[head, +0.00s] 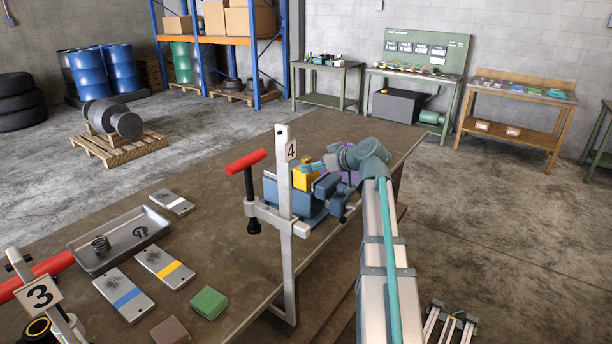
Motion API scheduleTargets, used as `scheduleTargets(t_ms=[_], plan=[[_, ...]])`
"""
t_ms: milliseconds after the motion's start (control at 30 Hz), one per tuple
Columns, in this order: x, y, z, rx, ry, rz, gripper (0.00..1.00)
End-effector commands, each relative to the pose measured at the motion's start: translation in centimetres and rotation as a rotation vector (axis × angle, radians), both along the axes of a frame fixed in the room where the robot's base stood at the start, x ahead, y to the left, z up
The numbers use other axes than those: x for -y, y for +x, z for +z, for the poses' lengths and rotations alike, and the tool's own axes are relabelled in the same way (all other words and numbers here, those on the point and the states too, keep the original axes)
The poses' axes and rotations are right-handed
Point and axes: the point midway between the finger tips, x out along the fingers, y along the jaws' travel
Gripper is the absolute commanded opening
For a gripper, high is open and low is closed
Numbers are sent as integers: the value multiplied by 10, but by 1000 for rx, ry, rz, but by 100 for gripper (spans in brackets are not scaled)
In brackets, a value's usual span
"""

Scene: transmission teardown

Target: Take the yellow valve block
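The yellow valve block (304,179) sits at the top of a blue housing (283,202) on the workbench.
A purple part (349,176) shows behind my wrist. A clamp tagged 3 (40,294) stands at the front left.

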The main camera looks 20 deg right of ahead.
Motion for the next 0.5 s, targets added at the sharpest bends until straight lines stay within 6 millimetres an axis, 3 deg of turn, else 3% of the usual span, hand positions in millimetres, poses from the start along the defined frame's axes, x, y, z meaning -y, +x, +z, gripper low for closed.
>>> scheduleTargets(t_ms=[500], plan=[[-13, 43, -22, -1, 0, 0, 100]])
